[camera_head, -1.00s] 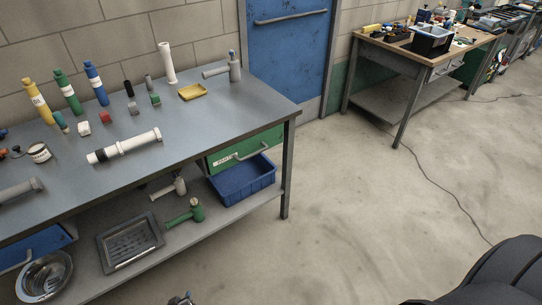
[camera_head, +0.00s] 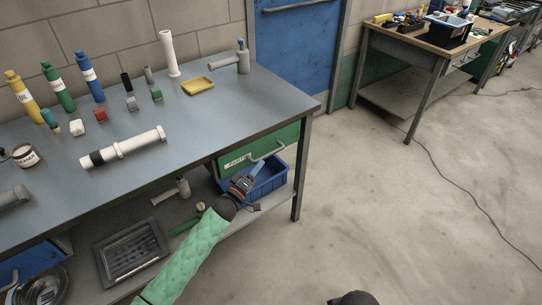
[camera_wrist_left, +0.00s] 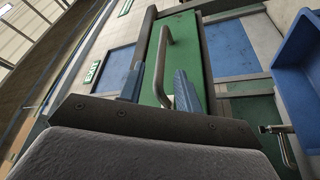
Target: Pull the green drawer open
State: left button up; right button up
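The green drawer (camera_head: 285,138) hangs under the right end of the grey workbench and looks shut. A white label and a grey bar handle (camera_head: 267,151) are on its front. In the left wrist view the green front (camera_wrist_left: 193,38) and the handle (camera_wrist_left: 160,62) are close. My left gripper (camera_head: 259,168) is just below and in front of the handle, and it also shows in the left wrist view (camera_wrist_left: 158,88). Its two blue fingers are apart, with the handle appearing between them and no clear contact. My right gripper is not in view.
A blue bin (camera_head: 272,178) stands on the lower shelf below the drawer, partly behind my left gripper. A table leg (camera_head: 301,170) stands right of the drawer.

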aim_at(265, 156)
pick_arm(q)
jog(key=x, duration=0.4)
jog(key=shift+p, duration=0.4)
jog(key=shift+w+d+r, duration=0.1)
jog(key=shift+w+d, duration=0.05)
jog(key=shift+w, duration=0.25)
jog(key=shift+w+d, duration=0.3)
jog(key=shift+w, duration=0.2)
grip_shut()
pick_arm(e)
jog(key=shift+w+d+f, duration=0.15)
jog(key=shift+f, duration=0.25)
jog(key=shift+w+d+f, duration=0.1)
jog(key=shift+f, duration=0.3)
